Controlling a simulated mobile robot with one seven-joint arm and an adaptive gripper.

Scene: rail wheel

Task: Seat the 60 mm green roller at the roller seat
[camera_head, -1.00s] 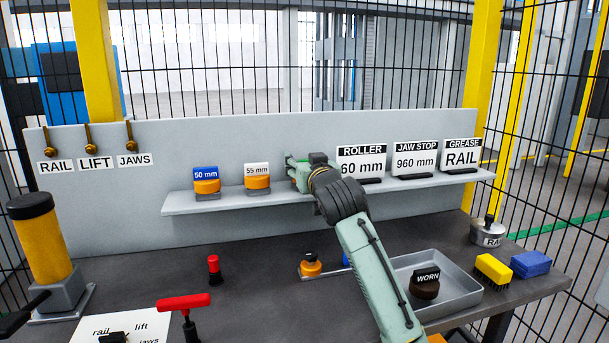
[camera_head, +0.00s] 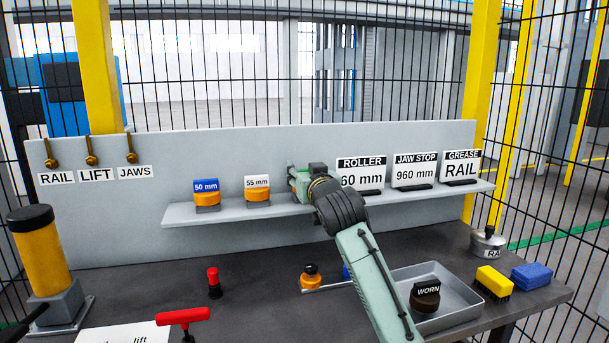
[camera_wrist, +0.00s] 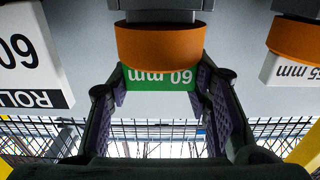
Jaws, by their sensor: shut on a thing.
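The 60 mm green roller shows upside down in the wrist view as an orange drum (camera_wrist: 160,45) with a green label (camera_wrist: 160,78) reading 60 mm. My gripper (camera_wrist: 160,88) has a finger on each side of the label and is shut on the roller. In the head view my gripper (camera_head: 300,182) is at the shelf, between the 55 mm roller and the ROLLER sign; it hides most of the green roller. I cannot tell whether the roller still touches the shelf. I cannot identify the roller seat with certainty; a black-capped orange piece (camera_head: 311,277) stands on the bench.
The shelf (camera_head: 235,214) also bears the 50 mm roller (camera_head: 206,198), the 55 mm roller (camera_head: 257,196) and the ROLLER 60 mm sign (camera_head: 361,176). A grey tray (camera_head: 450,314) holds a WORN roller (camera_head: 425,296). A red T-handle (camera_head: 183,317) stands at front left.

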